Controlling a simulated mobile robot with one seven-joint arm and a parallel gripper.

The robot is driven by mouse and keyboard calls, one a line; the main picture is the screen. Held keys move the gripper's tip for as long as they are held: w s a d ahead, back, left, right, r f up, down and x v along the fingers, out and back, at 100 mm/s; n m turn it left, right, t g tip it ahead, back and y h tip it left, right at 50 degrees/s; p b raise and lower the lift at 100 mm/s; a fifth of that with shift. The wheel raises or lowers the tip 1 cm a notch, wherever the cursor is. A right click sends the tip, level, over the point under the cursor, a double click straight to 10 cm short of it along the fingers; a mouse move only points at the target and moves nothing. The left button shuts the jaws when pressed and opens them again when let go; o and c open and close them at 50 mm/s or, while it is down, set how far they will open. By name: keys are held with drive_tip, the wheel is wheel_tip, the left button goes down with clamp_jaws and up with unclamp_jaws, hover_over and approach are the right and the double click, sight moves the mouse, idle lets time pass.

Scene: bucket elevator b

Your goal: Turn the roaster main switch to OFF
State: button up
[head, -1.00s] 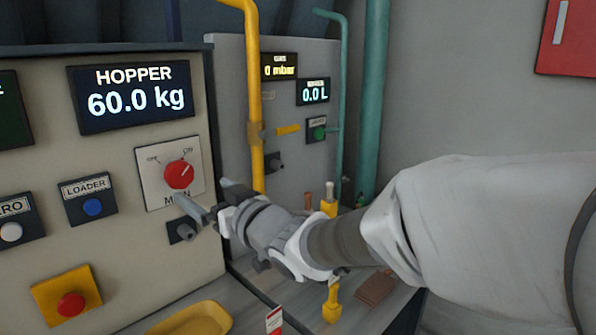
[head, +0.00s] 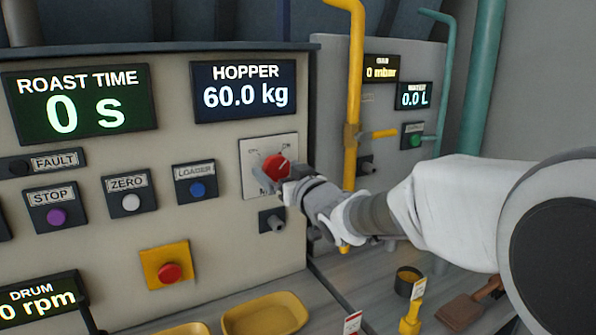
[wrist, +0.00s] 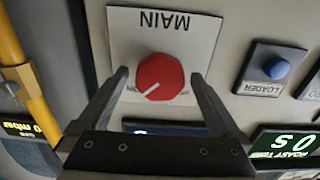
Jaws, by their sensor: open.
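The red round main switch knob (head: 276,164) sits on a white plate (head: 252,152) at the right side of the roaster panel. In the wrist view, turned upside down, the knob (wrist: 160,77) shows a white pointer line towards its lower left, on the side of the ON label. The word MAIN shows on the plate (wrist: 195,45). My gripper (head: 270,180) is at the plate in the head view and covers part of it. In the wrist view my gripper (wrist: 159,74) is open, with one finger on each side of the knob and visible gaps. The OFF label is mostly hidden there.
A blue loader button (head: 197,188) is left of the plate, and a grey key-like fitting (head: 273,222) is just below. A red emergency button (head: 170,272) is lower left. A yellow pipe (head: 355,110) stands to the right. Yellow trays (head: 265,315) lie below.

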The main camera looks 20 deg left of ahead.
drive_tip(key=c, duration=1.3)
drive_tip(key=shift+f+n+b, duration=0.1)
drive_tip(key=shift+n+b, duration=0.3)
drive_tip(key=shift+b, duration=0.15)
drive_tip(key=shift+f+n+b, duration=0.15)
drive_tip(key=shift+n+b, duration=0.75)
drive_tip(key=shift+b, duration=0.35)
drive_tip(key=n+b, duration=0.8)
drive_tip(key=n, duration=0.3)
drive_tip(key=shift+r+n+b, duration=0.2)
drive_tip(key=shift+n+b, duration=1.05)
drive_tip(key=shift+n, duration=0.95)
